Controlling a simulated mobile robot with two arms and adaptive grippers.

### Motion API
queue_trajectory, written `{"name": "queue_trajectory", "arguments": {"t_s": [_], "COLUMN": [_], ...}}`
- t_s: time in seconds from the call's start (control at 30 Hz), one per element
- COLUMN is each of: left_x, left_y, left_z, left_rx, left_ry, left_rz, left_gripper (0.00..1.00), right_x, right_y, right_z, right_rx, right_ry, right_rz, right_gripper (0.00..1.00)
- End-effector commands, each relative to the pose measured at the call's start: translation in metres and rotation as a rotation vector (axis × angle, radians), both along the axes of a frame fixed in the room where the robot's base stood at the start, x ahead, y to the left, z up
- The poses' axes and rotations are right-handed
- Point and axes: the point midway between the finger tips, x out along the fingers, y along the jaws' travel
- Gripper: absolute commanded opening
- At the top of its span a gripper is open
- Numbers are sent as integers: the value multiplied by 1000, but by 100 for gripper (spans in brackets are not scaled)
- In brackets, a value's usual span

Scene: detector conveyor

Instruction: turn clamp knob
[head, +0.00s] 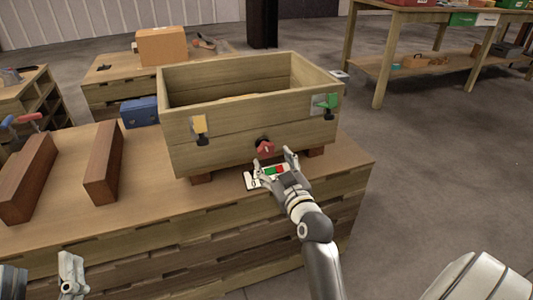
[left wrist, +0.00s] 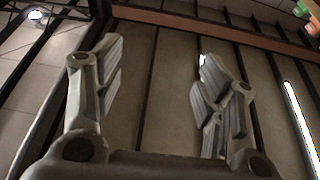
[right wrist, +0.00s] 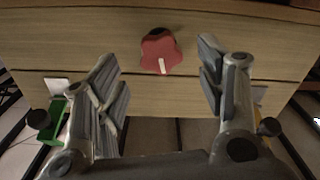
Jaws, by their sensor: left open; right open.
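A red star-shaped clamp knob (head: 265,149) with a white mark sits low on the front wall of a wooden box (head: 225,140). In the right wrist view the knob (right wrist: 160,48) lies between the tips of my right gripper (right wrist: 157,62), with visible gaps on both sides. My right gripper (head: 271,167) is open and empty in front of the knob, its fingers pointing toward the box. My left gripper (head: 72,272) is at the lower left of the head view, away from the box. The left wrist view shows its fingers (left wrist: 155,75) open with nothing between them.
The box stands on a wooden workbench (head: 130,228). A yellow clamp (head: 199,125) and a green clamp (head: 328,102) are on its front wall. A small white panel with green and red parts (head: 272,170) is partly hidden behind my right gripper. Brown blocks (head: 103,160) lie at left.

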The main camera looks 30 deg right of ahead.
Motion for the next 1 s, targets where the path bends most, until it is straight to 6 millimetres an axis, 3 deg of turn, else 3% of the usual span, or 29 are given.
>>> {"name": "queue_trajectory", "arguments": {"t_s": [0.4, 0.9, 1.0], "left_x": [-29, -38, -38], "left_y": [1, 2, 2], "left_z": [46, 57, 57], "left_rx": [-85, -105, -105], "left_ry": [-296, -365, -365], "left_rz": [-17, -20, -20], "left_gripper": [64, 64, 64], "right_x": [51, 61, 61], "right_y": [-13, -15, -15], "right_z": [-1, 0, 0], "right_rx": [-1, -2, -2], "right_ry": [-1, 1, 1], "right_rz": [-1, -1, -1], "right_gripper": [64, 64, 52]}}
